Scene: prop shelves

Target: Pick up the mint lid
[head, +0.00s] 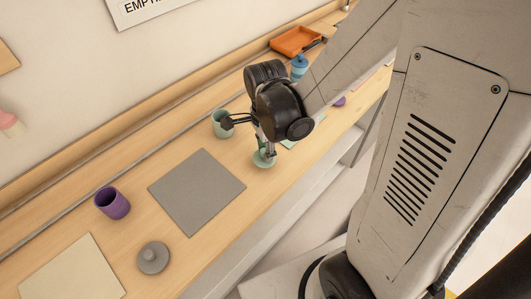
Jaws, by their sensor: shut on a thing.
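The mint lid (264,161) is a small pale green disc near the front edge of the shelf. My gripper (267,150) points down at it from above, and its fingers are shut on the lid's top. Whether the lid touches the shelf or is slightly raised is hard to tell. A mint cup (219,128) stands upright behind and to the left of the lid, close to my gripper's side. My wrist and arm hide part of the shelf behind the lid.
A grey square mat (197,190) lies left of the lid. A purple cup (112,203), a grey lid (153,258) and a cream mat (70,271) are further left. Beyond my arm are a blue container (299,66) and an orange tray (296,40).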

